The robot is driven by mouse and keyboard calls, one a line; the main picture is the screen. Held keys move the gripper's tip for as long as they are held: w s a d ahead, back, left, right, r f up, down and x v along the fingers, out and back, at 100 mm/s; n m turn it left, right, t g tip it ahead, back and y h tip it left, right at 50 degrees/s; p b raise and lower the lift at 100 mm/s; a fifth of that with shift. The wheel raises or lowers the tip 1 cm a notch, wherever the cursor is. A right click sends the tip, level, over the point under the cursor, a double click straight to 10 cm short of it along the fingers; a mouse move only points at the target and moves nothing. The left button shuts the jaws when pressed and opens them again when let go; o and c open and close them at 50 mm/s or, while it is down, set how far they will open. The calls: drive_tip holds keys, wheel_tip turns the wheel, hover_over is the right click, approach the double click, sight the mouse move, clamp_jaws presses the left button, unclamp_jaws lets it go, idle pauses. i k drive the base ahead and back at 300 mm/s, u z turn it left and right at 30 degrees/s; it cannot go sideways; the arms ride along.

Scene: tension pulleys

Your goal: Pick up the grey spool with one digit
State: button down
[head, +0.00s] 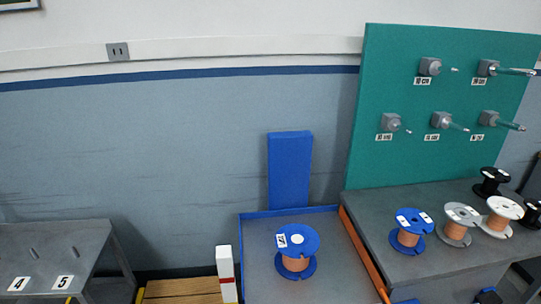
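A grey spool (456,233) wound with copper wire stands upright on the dark grey bench (370,205) at the right. Its top flange carries small white labels, too small to read. A blue spool (408,239) stands to its left and a white spool (503,209) close to its right, both with copper wire. Another blue spool (296,264), with a label that seems to have two digits, stands apart on a blue-edged grey tray (262,235). My gripper is not in view.
Black spools (490,187) stand at the bench's right end. A green board (390,80) with several pegs rises behind. An orange edge (356,245) separates tray and bench. A grey table (75,240) marked 4 and 5 stands left. A white post (226,265) stands beside the tray.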

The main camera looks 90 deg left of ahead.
sight(453, 232)
drive_tip(key=u, duration=0.05)
drive_tip(key=i, duration=0.7)
drive_tip(key=u, duration=4.9)
drive_tip(key=i, duration=1)
drive_tip(key=z, duration=0.05)
